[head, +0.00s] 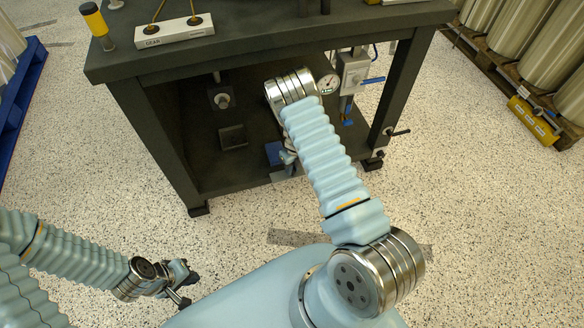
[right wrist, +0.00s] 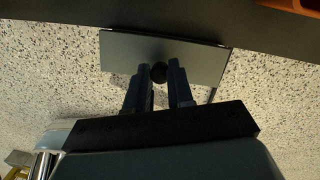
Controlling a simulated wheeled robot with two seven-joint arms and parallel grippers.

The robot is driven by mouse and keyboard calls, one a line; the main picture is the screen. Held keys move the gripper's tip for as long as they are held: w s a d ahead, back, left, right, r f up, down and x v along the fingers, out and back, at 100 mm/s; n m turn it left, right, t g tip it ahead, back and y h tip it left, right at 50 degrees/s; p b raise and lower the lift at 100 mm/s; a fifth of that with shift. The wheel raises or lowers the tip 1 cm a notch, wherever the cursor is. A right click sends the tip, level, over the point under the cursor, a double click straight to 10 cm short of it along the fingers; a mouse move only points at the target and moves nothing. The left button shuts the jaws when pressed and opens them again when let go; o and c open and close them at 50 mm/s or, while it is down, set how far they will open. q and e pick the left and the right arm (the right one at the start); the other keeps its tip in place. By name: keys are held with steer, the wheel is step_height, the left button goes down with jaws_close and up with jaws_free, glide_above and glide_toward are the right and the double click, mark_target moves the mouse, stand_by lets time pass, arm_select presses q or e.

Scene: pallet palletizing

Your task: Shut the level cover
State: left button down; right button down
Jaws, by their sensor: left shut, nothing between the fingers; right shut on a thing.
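In the right wrist view a flat grey panel (right wrist: 118,52), which looks like the level cover, spans the upper middle, with a dark round knob (right wrist: 160,72) on it. My right gripper (right wrist: 160,78) has its two fingers on either side of the knob and is shut on it. In the head view my right arm reaches under the dark bench, and its gripper is largely hidden there. The cover cannot be clearly made out in that view. My left gripper (head: 182,283) is shut and empty above the floor at the lower left, away from the bench.
The dark bench (head: 260,45) has legs and a lower shelf around my right arm. A round gauge (head: 328,84) and a blue-handled valve (head: 373,80) stand close to that arm. The floor in front is clear.

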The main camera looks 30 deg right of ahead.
steer(key=s+f+t+b, duration=0.1)
steer(key=b, duration=0.3)
steer(key=shift+a+f+t+b, duration=0.1)
steer(key=shift+f+t+b, duration=0.2)
steer(key=shift+b, duration=0.05)
step_height(320, 180, down, 9)
steer(key=s+n+t+h+b, duration=0.1)
steer(key=t+h+b, duration=0.3)
steer(key=t+b, duration=0.8)
steer(key=shift+s+a+t+b, duration=0.3)
steer(key=shift+s+t, duration=0.4)
steer(key=shift+t, duration=2.5)
steer(key=c, duration=1)
jaws_free()
steer(key=shift+f, duration=0.1)
steer(key=v, duration=0.7)
steer(key=shift+s+p, duration=0.3)
